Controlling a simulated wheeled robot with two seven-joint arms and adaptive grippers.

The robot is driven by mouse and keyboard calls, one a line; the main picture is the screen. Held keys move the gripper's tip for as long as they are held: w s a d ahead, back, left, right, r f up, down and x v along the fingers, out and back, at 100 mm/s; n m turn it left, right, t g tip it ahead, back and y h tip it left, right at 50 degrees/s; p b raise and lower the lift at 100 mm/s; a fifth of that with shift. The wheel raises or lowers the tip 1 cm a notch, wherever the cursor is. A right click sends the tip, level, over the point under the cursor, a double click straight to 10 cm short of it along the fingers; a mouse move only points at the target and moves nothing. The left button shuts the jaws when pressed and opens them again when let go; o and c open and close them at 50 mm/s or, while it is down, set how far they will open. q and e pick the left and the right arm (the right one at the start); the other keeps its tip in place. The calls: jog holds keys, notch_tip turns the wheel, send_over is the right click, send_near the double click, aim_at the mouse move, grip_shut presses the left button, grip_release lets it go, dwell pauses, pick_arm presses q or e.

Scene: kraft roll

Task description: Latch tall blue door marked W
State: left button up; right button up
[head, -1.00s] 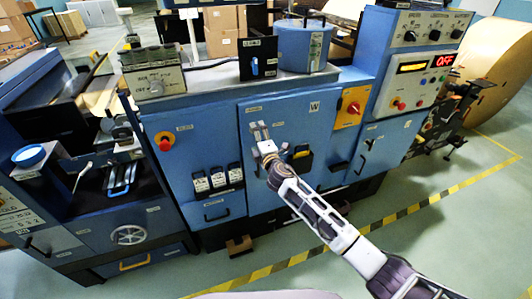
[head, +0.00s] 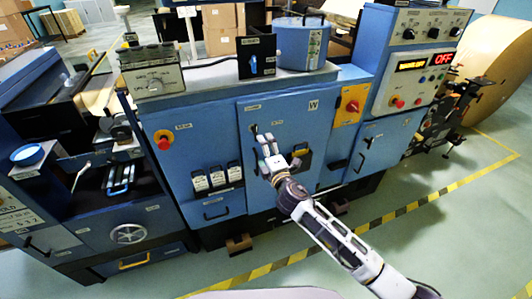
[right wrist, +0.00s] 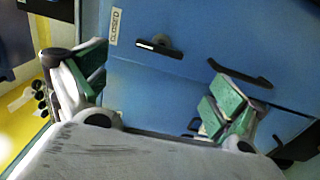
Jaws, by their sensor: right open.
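The tall blue door (head: 285,120) marked W is in the middle of the head view, looking flush with the cabinet front. In the right wrist view the blue door face (right wrist: 200,20) carries a label reading CLOSED (right wrist: 115,27). A small dark latch lever (right wrist: 160,46) with a pale edge sits beside the label, and a longer dark handle (right wrist: 240,74) is to its right. My right gripper (head: 263,142) is in front of the door's left part; in the wrist view its green-padded fingers (right wrist: 160,75) are spread and empty. My left gripper is not in view.
A yellow panel with a red switch (head: 352,105) is right of the door. Several small breakers (head: 216,178) and a red knob (head: 164,141) are left. A blue drum (head: 303,45) stands above.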

jog(key=shift+s+d, duration=0.2)
jog(key=shift+s, duration=0.4)
jog(key=shift+m, duration=0.3)
